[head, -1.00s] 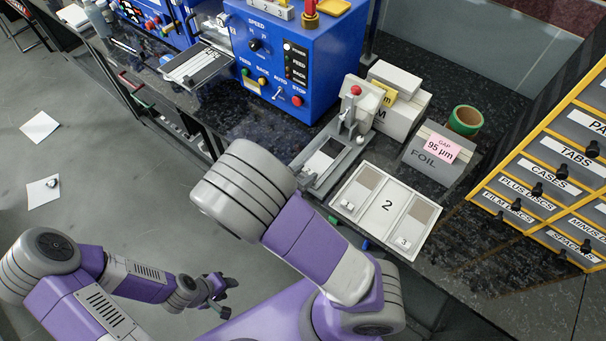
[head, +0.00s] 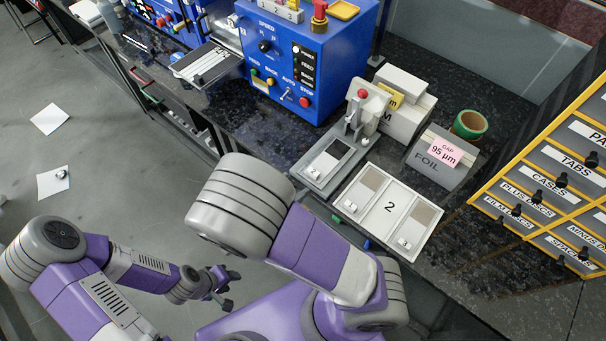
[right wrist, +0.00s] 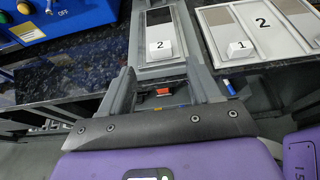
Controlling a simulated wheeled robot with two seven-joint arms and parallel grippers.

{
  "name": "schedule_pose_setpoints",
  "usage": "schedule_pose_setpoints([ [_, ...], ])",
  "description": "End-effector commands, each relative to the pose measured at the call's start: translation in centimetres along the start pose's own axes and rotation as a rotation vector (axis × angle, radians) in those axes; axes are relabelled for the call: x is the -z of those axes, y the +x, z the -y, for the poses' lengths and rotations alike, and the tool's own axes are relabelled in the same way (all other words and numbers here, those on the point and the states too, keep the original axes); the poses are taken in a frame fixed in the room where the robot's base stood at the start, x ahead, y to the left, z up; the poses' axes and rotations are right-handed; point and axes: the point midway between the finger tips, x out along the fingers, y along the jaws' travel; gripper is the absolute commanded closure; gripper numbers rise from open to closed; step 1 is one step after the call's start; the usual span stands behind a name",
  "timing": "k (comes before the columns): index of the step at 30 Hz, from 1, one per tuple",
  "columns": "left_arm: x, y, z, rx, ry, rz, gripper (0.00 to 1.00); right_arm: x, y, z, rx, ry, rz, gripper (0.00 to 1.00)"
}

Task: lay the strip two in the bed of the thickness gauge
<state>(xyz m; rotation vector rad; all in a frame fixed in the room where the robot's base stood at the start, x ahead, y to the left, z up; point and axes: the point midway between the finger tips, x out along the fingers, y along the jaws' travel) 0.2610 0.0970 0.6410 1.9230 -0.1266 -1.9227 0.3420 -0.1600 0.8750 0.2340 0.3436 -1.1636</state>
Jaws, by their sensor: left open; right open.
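The thickness gauge (head: 355,125) stands at the bench's front edge. Strip two, with a dark face and a white block marked 2 (right wrist: 160,49), lies in the gauge's bed in the right wrist view; in the head view the dark strip (head: 337,151) also shows there. My right gripper (right wrist: 163,88) is open and empty, its fingers just in front of the strip's numbered end, apart from it. In the head view my right arm hides it. My left gripper (head: 222,287) is open and empty, low over the floor, away from the bench.
A white tray (head: 365,228) right of the gauge holds strips with blocks at its left and right; its middle compartment, printed 2, is empty. Behind are a foil box (head: 432,165), green tape roll (head: 469,124) and blue machine (head: 300,60). A drawer cabinet (head: 560,170) stands right.

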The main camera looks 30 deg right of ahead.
Motion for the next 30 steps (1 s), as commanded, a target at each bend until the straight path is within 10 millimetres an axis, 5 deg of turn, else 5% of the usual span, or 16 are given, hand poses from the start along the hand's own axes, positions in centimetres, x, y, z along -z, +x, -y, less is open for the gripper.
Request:
schedule_pose_setpoints([
  [9, 0.0, -1.0, -0.4, 0.000, 0.000, 0.000, 0.57, 0.0, -4.1, 0.0, 0.000, -0.001, 0.000, 0.37],
  [30, 0.0, -1.0, -0.4, 0.000, 0.000, 0.000, 0.57, 0.7, -3.8, 0.5, 0.026, 0.002, -0.027, 0.37],
])
